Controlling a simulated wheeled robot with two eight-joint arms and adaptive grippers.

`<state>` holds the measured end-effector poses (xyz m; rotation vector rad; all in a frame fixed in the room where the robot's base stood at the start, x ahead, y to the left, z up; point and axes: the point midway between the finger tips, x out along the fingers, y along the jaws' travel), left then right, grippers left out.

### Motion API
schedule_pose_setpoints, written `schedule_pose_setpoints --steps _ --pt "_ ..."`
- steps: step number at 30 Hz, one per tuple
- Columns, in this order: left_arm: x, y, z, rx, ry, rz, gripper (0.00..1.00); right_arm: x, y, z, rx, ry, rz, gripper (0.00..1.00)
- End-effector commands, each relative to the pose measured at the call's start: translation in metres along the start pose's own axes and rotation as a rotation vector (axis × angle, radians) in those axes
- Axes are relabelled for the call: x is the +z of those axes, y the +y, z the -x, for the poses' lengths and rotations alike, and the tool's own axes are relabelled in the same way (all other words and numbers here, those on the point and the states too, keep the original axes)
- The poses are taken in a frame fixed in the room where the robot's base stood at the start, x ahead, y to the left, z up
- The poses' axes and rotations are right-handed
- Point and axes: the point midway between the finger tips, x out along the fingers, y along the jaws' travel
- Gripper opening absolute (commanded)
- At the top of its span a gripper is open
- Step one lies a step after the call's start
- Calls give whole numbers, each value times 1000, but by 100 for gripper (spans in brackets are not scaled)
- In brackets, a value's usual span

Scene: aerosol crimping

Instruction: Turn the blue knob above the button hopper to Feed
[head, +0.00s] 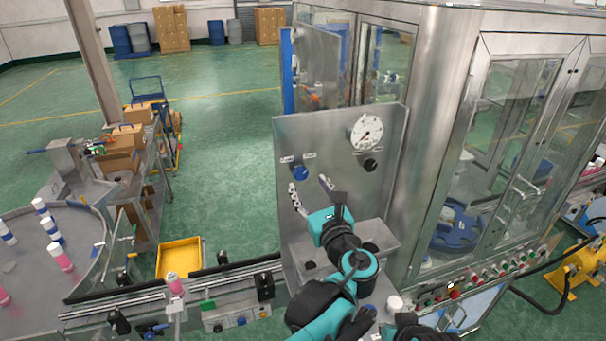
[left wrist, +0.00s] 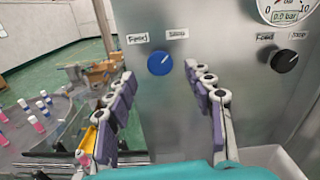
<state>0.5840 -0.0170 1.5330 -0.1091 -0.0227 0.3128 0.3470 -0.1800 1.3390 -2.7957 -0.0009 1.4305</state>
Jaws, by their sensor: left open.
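The blue knob (head: 300,173) sits on the upright steel panel (head: 330,135). In the left wrist view the blue knob (left wrist: 160,63) has a label reading like Feed (left wrist: 137,38) at its upper left and one like Stop (left wrist: 177,34) at its upper right. A pale mark on the knob seems to point up and right, toward Stop. My left gripper (head: 310,188) is open and empty, just below and in front of the knob. In the left wrist view its purple-padded fingers (left wrist: 165,95) are spread wide, with the knob between and beyond the tips. My right gripper cannot be made out.
A black knob (head: 371,165) with its own labels and a pressure gauge (head: 366,132) are to the right on the panel. A steel hopper (head: 375,236) juts out below. A conveyor (head: 150,303) runs left; a glass-doored machine (head: 500,130) stands right.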

Motion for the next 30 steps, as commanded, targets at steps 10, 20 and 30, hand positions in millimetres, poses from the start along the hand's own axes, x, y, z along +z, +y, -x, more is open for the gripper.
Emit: schedule_pose_setpoints --steps 10,20,30 --pt "1 0 -42 2 0 1 53 -5 0 6 0 0 0 0" --pt "0 0 -44 1 1 1 39 -5 0 6 0 0 0 0" --pt "0 0 -44 1 1 5 2 -5 0 6 0 0 0 0"
